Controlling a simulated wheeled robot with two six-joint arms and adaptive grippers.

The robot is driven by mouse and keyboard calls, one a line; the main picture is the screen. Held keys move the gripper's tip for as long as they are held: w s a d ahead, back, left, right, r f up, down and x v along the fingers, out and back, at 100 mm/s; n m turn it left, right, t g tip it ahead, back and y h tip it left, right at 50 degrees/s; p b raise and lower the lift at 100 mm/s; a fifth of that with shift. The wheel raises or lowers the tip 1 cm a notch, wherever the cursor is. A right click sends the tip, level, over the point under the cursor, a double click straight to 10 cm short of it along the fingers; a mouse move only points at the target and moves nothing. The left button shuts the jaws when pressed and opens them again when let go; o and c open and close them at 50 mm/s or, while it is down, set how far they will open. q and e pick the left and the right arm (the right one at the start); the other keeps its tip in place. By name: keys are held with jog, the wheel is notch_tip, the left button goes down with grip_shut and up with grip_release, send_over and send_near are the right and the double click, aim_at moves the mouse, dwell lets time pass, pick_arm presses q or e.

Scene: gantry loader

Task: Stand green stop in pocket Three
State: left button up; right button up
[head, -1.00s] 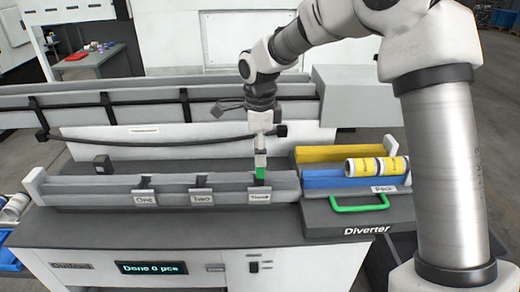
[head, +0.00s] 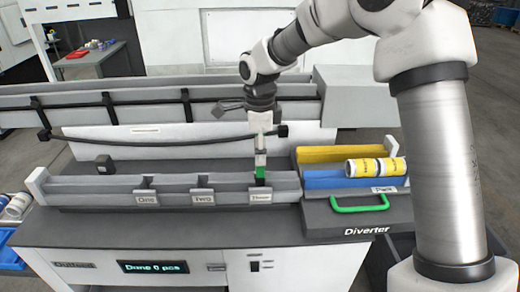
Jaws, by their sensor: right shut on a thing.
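The green stop (head: 260,172) is upright at the pocket labelled Three (head: 260,196), at the right end of the grey trough. Its green lower part shows just above the pocket. My right gripper (head: 262,132) is above it, shut on the stop's upper part. Whether the stop's foot is seated in the pocket cannot be told from here. Pockets One (head: 146,199) and Two (head: 203,199) are to the left and look empty. My left gripper is not in view.
Right of the trough is the Diverter with a yellow channel (head: 318,154), a blue channel (head: 322,183) and a green handle (head: 358,207). Yellow-and-white rolls (head: 377,166) lie there. A dark bar (head: 150,143) runs behind the trough. The front display (head: 152,267) reads Done 0 pcs.

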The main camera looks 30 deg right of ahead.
aim_at(260, 174)
jog(key=shift+f+b, duration=0.55)
jog(key=shift+f, duration=0.55)
jog(key=shift+f, duration=0.1)
jog(key=shift+f+b, duration=0.5)
jog(key=shift+f, duration=0.5)
jog(key=shift+f+b, duration=0.55)
jog(key=shift+f, duration=0.55)
jog(key=shift+f, duration=0.5)
